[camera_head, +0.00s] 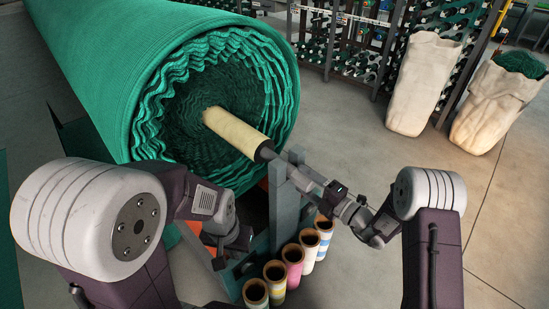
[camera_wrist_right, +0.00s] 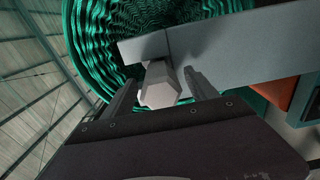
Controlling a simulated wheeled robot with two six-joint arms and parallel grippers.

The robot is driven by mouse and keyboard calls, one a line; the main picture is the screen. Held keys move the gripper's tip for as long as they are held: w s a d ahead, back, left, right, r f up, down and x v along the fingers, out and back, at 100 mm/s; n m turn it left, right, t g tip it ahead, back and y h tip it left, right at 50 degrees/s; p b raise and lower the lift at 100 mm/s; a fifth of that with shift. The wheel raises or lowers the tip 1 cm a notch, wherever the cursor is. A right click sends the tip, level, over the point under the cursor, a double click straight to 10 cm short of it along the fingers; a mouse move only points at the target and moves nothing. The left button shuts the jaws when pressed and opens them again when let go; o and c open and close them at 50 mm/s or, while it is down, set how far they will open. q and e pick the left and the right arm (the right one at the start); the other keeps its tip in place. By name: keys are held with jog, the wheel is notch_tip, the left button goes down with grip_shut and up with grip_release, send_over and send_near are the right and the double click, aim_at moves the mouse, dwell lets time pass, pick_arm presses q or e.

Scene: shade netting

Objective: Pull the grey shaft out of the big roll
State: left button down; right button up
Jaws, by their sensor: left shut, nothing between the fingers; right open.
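The big roll (camera_head: 170,60) of green netting lies with its ruffled open end toward me. A pale core tube (camera_head: 236,130) sticks out of its middle, with a dark collar at its tip. The grey shaft's blunt faceted end (camera_wrist_right: 160,85) shows in the right wrist view, in front of the grey stand plate (camera_wrist_right: 230,50). My right gripper (camera_head: 318,183) is open, its fingers on either side of the shaft end; contact cannot be told. My left gripper (camera_head: 222,255) is shut and empty, low beside the roll's stand.
Several coloured tubes (camera_head: 293,262) stand upright in a row below the shaft. The stand's grey post (camera_head: 283,205) rises beside them. Two pale sacks (camera_head: 422,85) and racks of green spools (camera_head: 350,45) stand at the back right.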

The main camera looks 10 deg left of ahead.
aim_at(312, 187)
grip_shut()
jog(key=shift+r, duration=0.15)
jog(key=shift+s+d+f+p, duration=0.2)
jog(key=shift+s+d+p, duration=0.1)
jog(key=shift+s+d, duration=0.25)
dwell(0.3)
jog(key=shift+v, duration=1.05)
jog(key=p+v, duration=0.7)
jog(key=v, duration=2.2)
jog(key=shift+d+r, duration=0.2)
jog(key=shift+d, duration=0.05)
dwell(2.1)
